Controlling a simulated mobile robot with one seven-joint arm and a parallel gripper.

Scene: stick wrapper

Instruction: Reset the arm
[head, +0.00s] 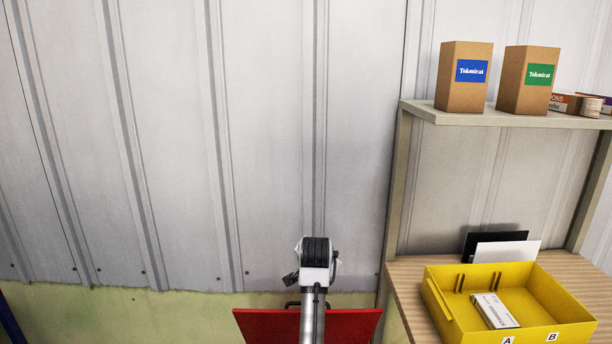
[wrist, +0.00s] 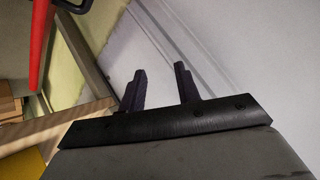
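My gripper (wrist: 158,72) shows in the wrist view with its two dark fingers standing apart. Nothing is between them, and a pale ribbed wall lies behind. In the head view my arm (head: 313,262) rises at the bottom centre, in front of the wall. The fingers cannot be made out there.
A red panel (head: 256,324) is behind my arm. At right, a yellow bin (head: 560,309) labelled A and B stands on a wooden bench (head: 408,291) and holds a white box (head: 494,311). A shelf (head: 450,115) above carries two brown cartons. The wall's left side is clear.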

